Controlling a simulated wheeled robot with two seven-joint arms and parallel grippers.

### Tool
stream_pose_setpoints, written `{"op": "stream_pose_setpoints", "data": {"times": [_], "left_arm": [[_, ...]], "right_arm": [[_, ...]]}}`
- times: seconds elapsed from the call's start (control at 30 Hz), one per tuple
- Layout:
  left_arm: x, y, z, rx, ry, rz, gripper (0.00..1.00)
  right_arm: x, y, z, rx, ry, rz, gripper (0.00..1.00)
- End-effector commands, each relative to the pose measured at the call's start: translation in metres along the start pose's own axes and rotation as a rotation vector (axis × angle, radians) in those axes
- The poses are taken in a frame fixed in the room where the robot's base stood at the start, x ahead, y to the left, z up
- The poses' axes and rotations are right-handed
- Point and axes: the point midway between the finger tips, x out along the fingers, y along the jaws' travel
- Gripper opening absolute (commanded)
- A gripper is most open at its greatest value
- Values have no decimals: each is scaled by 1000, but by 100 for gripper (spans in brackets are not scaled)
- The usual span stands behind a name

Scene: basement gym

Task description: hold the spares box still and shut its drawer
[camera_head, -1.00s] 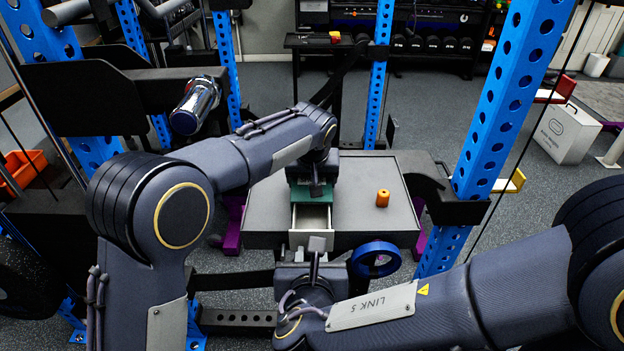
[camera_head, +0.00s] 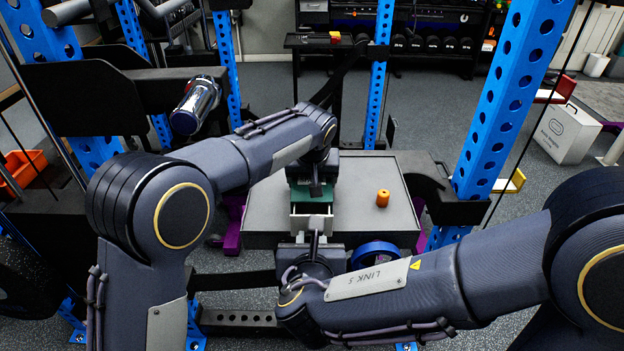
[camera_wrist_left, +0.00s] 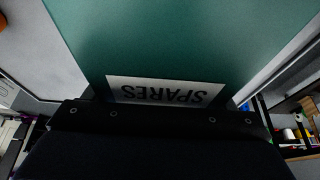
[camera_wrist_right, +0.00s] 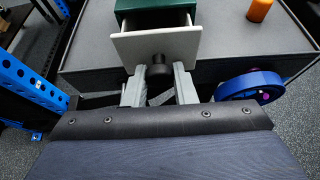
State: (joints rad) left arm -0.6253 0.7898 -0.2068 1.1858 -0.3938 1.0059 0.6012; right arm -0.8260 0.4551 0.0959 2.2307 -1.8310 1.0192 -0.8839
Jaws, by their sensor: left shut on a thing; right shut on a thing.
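The spares box is green and stands on the grey table; its top shows in the head view (camera_head: 301,190) and fills much of the left wrist view (camera_wrist_left: 190,45), with a white SPARES label (camera_wrist_left: 165,91). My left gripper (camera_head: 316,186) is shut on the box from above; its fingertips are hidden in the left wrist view. The pale drawer (camera_wrist_right: 186,46) sticks out of the box's near side, partly open. My right gripper (camera_wrist_right: 159,88) is shut on the drawer's dark knob (camera_wrist_right: 158,68), one finger on each side.
An orange cylinder (camera_head: 383,198) stands on the grey table (camera_head: 365,225), right of the box. A blue ring-shaped thing (camera_head: 376,255) is at the table's near edge, right of my right gripper. Blue rack posts (camera_head: 500,120) rise on both sides.

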Motion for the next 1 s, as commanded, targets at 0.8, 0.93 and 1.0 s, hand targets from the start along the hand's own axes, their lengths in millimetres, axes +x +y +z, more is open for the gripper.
{"op": "stream_pose_setpoints", "data": {"times": [0.8,0.93,1.0], "left_arm": [[0,1,0,-1,0,2,48],[0,1,0,0,0,2,48],[0,1,0,0,-1,2,48]], "right_arm": [[28,0,14,-1,-1,1,6],[30,0,15,-1,-1,1,6],[30,0,15,-1,-1,0,6]]}}
